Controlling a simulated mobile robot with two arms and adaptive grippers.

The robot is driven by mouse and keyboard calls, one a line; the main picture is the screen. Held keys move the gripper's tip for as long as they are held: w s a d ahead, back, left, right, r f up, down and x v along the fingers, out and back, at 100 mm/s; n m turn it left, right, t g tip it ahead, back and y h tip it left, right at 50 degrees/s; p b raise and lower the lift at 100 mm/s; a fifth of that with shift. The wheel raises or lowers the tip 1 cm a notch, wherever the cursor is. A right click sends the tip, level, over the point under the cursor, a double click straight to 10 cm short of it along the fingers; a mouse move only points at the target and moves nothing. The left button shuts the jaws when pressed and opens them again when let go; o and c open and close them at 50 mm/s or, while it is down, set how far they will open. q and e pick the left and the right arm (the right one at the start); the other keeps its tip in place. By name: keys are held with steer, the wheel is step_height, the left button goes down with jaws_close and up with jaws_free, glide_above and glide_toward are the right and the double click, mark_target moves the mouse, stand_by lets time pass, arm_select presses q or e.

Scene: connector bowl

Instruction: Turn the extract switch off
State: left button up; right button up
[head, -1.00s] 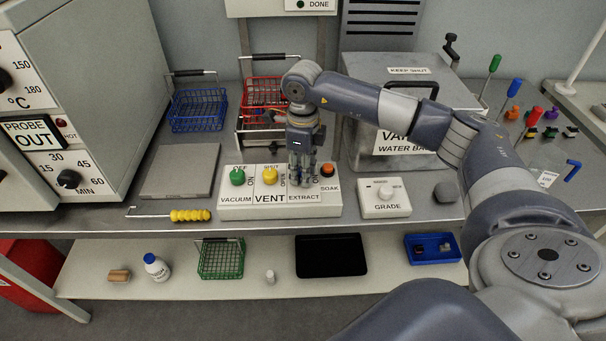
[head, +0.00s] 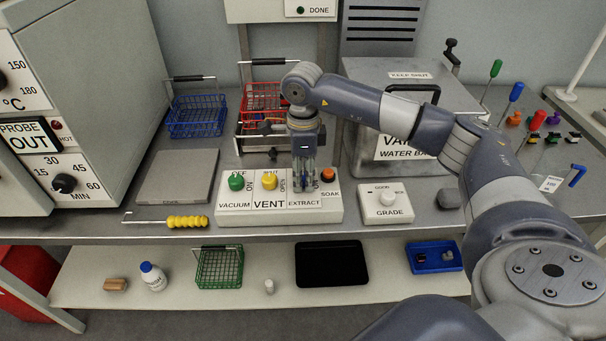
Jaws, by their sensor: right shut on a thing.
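The white switch panel (head: 240,219) stands on the bench. It carries a green VACUUM knob (head: 236,182), a yellow VENT knob (head: 269,180), the section marked EXTRACT (head: 304,203) and an orange SOAK button (head: 328,175). My right gripper (head: 303,184) points straight down over the EXTRACT section, with its fingers low at the panel face. It is shut on the extract switch, which the fingers hide, so its position cannot be read. My left gripper is out of the picture.
The GRADE box (head: 386,203) stands right of the panel. Behind are the water bath (head: 370,110), a red basket (head: 262,95) and a blue basket (head: 196,115). A grey plate (head: 178,177) and a yellow-handled tool (head: 187,222) lie to the left.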

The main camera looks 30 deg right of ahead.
mark_target(303, 176)
steer(key=o, duration=1.1)
step_height(303, 176, up, 12)
steer(key=shift+r, duration=0.1)
